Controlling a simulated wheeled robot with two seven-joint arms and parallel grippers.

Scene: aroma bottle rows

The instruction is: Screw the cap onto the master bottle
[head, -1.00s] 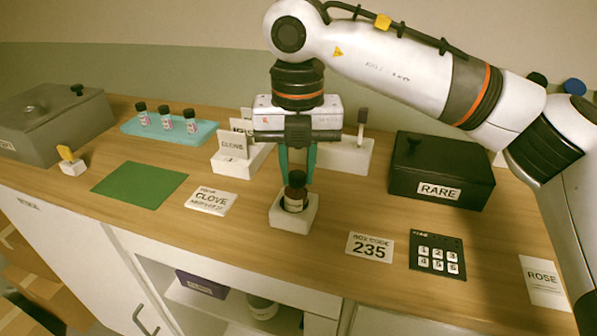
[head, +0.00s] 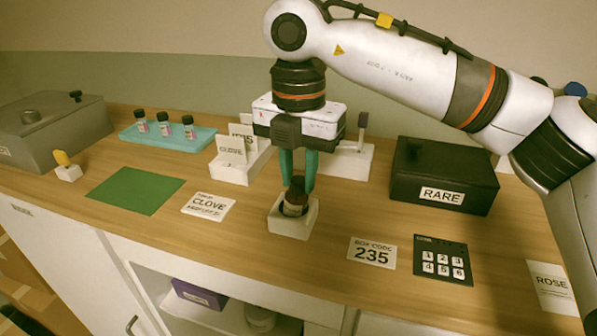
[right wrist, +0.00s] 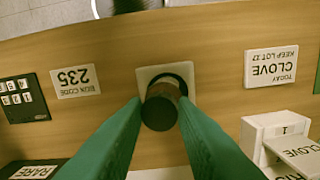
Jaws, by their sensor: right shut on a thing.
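The master bottle (head: 293,210) stands upright in a white square holder (head: 304,222) near the front edge of the counter. In the right wrist view, the round cap (right wrist: 159,108) is between the green fingertips, over the holder (right wrist: 143,78). The cap hides the bottle's neck, so I cannot tell how tightly it is seated. My left gripper is not in view.
A black RARE box (head: 444,179), a keypad (head: 442,258) and a BOX CODE 235 card (head: 372,253) lie to the right. A CLOVE card (head: 208,206), green mat (head: 136,191) and teal tray (head: 168,140) with small bottles lie left. White card holders (head: 236,168) stand behind.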

